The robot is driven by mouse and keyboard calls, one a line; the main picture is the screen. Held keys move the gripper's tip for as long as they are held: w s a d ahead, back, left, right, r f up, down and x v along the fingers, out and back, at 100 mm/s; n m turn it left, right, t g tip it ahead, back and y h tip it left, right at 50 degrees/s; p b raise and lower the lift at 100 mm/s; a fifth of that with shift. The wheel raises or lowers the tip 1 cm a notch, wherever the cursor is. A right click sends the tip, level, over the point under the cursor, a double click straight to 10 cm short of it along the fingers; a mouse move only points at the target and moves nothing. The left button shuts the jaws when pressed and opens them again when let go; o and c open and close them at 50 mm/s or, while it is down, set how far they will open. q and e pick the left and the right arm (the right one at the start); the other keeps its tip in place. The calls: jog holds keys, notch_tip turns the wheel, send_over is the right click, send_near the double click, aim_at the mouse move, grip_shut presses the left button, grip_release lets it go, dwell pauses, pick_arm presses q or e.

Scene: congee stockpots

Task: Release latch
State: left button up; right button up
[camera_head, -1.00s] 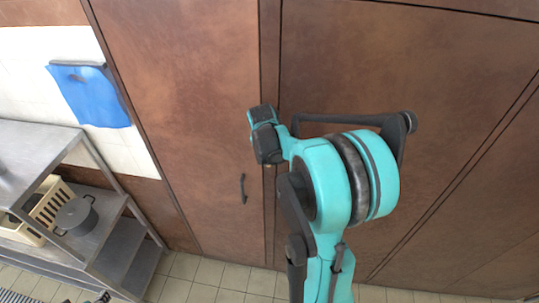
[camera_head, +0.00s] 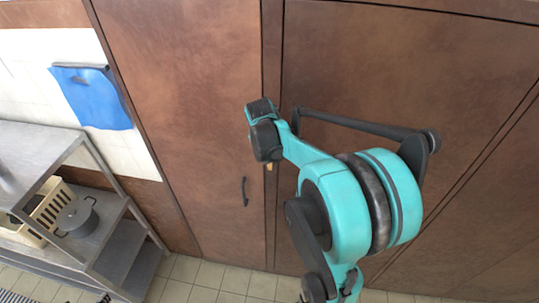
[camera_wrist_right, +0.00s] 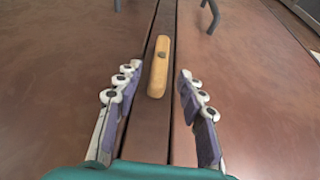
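The latch is a tan wooden bar (camera_wrist_right: 158,68) with a dark pivot, lying along the dark strip between two brown door panels. It runs lengthwise up the right wrist view. My right gripper (camera_wrist_right: 157,80) is open, with one finger on each side of the latch and visible gaps between. The fingers do not appear to touch it. In the head view a small orange-tan bit of the latch (camera_head: 269,167) shows just below my right wrist, which hides the rest. My left gripper is not clearly in view.
Brown panels (camera_head: 180,90) fill the wall. A dark handle (camera_head: 244,191) sits on the left panel. A metal shelf unit (camera_head: 115,250) with a grey pot (camera_head: 77,217) and a cream crate (camera_head: 50,205) stands left. A blue cloth (camera_head: 92,97) hangs on the white tiles.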

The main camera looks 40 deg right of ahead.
jog(key=v, duration=0.8)
jog(key=shift+r, duration=0.2)
jog(key=shift+s+a, duration=0.1)
jog(key=shift+a, duration=0.05)
jog(key=s+a+f+n+t+y+b, duration=0.1)
jog(key=s+a+f+n+b, duration=0.2)
jog(key=a+f+b, duration=0.4)
jog(key=s+a+f+n+t+y+b, duration=0.1)
jog(key=s+a+f+b, duration=0.4)
jog(key=f+b, duration=1)
jog(key=s+a+f+n+t+y+b, duration=0.1)
jog(key=s+a+f+n+b, duration=0.3)
jog(key=a+f+b, duration=0.6)
notch_tip(320, 180, down, 7)
jog(key=shift+f+n+t+b, duration=0.1)
jog(key=shift+n+t+b, duration=0.6)
jog(key=shift+n+b, duration=0.25)
jog(key=shift+a, duration=0.1)
